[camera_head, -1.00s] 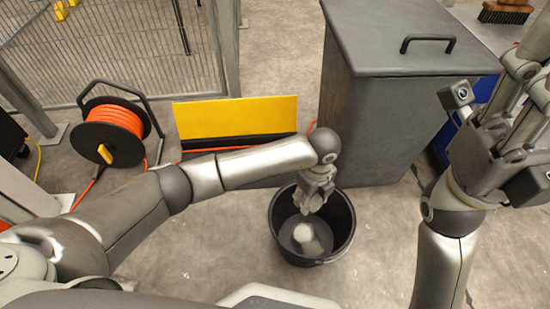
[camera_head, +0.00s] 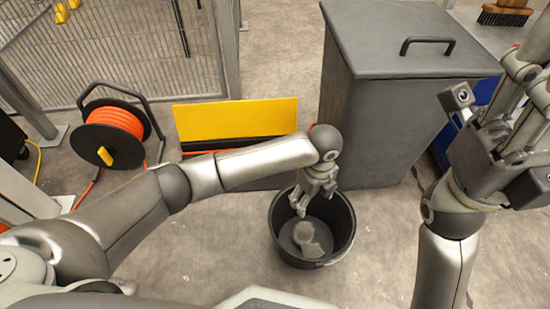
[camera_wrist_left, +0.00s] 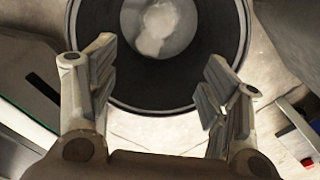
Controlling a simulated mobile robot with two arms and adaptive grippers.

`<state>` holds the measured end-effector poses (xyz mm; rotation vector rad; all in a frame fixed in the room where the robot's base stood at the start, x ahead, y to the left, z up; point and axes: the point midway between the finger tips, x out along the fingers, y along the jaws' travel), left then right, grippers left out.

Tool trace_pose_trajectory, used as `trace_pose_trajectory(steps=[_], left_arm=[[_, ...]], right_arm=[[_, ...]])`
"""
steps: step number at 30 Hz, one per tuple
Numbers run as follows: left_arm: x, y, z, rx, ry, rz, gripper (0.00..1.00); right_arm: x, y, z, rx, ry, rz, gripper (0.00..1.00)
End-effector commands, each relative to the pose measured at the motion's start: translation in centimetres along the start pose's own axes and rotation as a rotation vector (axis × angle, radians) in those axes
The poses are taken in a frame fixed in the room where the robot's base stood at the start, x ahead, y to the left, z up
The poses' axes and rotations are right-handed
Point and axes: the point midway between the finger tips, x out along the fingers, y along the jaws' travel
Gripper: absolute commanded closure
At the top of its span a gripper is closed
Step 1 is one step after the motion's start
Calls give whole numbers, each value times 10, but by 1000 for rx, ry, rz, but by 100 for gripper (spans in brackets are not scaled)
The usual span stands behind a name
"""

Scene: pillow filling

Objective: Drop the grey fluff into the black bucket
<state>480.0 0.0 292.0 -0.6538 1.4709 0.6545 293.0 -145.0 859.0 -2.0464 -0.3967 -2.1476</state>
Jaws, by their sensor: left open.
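The black bucket (camera_head: 343,228) stands on the concrete floor in front of the grey bin. Pale grey fluff (camera_head: 305,233) lies inside at its bottom, and it also shows in the left wrist view (camera_wrist_left: 158,24) within the bucket's dark wall (camera_wrist_left: 218,28). My left gripper (camera_head: 308,201) hangs over the far side of the bucket, pointing down. In the left wrist view its fingers are spread wide with nothing between them (camera_wrist_left: 160,78). My right gripper (camera_head: 490,135) is raised at the right, away from the bucket; its finger opening is unclear.
A large grey lidded bin (camera_head: 395,120) stands just behind the bucket. A yellow panel (camera_head: 236,117) and an orange cable reel (camera_head: 112,132) are at the left, with a wire fence (camera_head: 120,45) behind. The floor right of the bucket is mostly clear.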

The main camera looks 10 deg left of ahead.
Motion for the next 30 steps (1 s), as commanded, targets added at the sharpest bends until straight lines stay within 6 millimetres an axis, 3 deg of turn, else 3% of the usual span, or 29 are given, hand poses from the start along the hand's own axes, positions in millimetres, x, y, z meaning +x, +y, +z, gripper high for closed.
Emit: trace_pose_trajectory(steps=[9,15,30], left_arm=[[-68,-1,1,0,-1,-4,29],[-96,0,0,-1,-1,-1,29],[-104,0,0,0,0,1,29]], right_arm=[[0,0,0,0,1,-1,57],[0,0,0,0,1,-1,57],[0,0,0,0,1,-1,57]])
